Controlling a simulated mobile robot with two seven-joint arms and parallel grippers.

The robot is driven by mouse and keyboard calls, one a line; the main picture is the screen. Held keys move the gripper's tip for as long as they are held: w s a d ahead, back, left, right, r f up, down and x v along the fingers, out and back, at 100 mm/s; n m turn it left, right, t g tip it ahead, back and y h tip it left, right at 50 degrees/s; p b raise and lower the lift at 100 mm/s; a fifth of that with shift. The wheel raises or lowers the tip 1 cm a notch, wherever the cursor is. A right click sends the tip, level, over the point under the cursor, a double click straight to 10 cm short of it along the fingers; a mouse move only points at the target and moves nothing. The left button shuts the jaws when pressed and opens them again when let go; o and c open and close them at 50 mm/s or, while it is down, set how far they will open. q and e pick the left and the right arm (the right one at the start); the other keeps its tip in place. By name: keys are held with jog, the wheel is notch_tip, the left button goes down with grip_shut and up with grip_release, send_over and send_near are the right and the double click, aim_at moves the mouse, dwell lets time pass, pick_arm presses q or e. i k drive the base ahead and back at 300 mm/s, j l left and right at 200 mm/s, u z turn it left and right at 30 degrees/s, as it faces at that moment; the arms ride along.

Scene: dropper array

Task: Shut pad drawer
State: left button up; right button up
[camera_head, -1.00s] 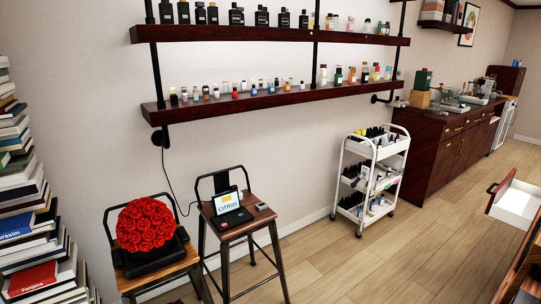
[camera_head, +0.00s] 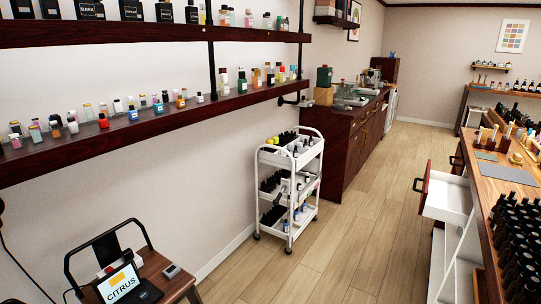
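An open drawer (camera_head: 447,199) with a white inside and a dark red-brown front juts out to the left from under the wooden workbench at the right. Its front (camera_head: 422,187) faces left and has a dark handle (camera_head: 417,185). The drawer looks empty from here. A second dark handled front (camera_head: 456,160) shows just behind it, partly hidden. I cannot tell which one is the pad drawer. Neither of my grippers is in view.
The workbench (camera_head: 496,191) holds a grey mat (camera_head: 507,173) and many dark bottles (camera_head: 519,240). A white trolley (camera_head: 289,183) stands left of the aisle. A stool (camera_head: 157,270) with a tablet is at lower left. The wooden floor (camera_head: 345,235) between trolley and drawer is clear.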

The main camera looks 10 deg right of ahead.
aim_at(447, 198)
jog(key=i+z, duration=0.45)
jog(key=i+j+z, duration=0.1)
jog(key=i+z, duration=0.7)
jog(key=i+j+z, duration=0.15)
jog(key=z, duration=0.2)
jog(key=i+j+z, duration=0.3)
jog(key=i+l, duration=0.05)
